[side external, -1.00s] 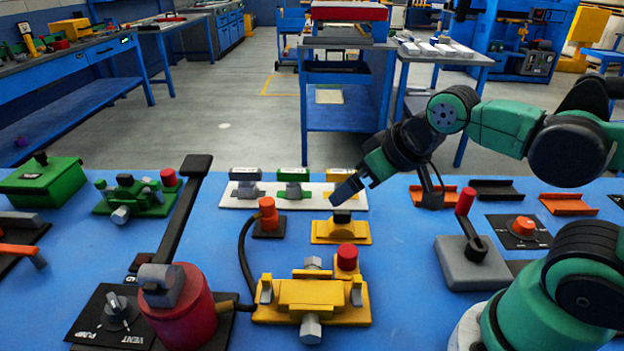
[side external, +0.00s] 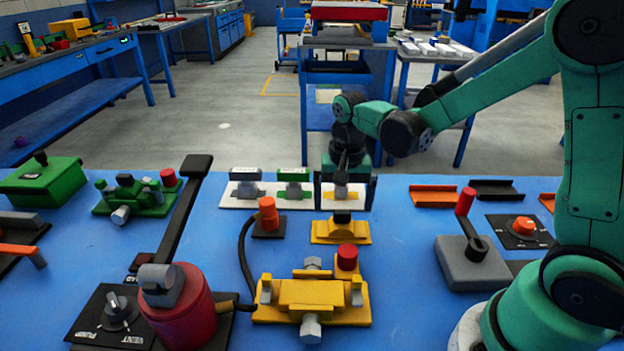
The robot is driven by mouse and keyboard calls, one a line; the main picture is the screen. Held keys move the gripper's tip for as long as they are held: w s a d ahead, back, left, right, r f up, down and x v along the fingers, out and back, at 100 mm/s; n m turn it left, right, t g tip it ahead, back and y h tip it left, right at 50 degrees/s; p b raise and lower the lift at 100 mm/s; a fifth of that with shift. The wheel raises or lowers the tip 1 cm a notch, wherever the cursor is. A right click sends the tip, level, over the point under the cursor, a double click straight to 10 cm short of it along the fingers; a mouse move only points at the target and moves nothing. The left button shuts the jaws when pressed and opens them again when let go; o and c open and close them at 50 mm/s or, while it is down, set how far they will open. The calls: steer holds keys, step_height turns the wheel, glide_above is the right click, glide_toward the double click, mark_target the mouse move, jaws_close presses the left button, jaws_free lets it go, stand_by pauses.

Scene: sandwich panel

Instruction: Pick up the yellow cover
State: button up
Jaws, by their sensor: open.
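A yellow piece with a dark knob on top (side external: 341,232) sits flat on the blue table at the centre; it looks like the yellow cover. My gripper (side external: 345,200) points down just behind or above it, fingers apart and empty. The fingers appear on either side of the yellow-marked module (side external: 342,192) at the right end of a white strip. Whether they are above this module or nearer the knob I cannot tell. A larger yellow fixture with a red cap (side external: 310,295) stands nearer the camera.
The orange-topped plug (side external: 268,215) and its black hose lie left of the yellow piece. A grey block with a red-tipped lever (side external: 474,262) stands to the right. A red cylinder with a long black lever (side external: 180,310) is front left.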

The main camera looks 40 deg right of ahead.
mark_target(342, 211)
steer(key=shift+f, duration=2.05)
steer(key=c, duration=1.5)
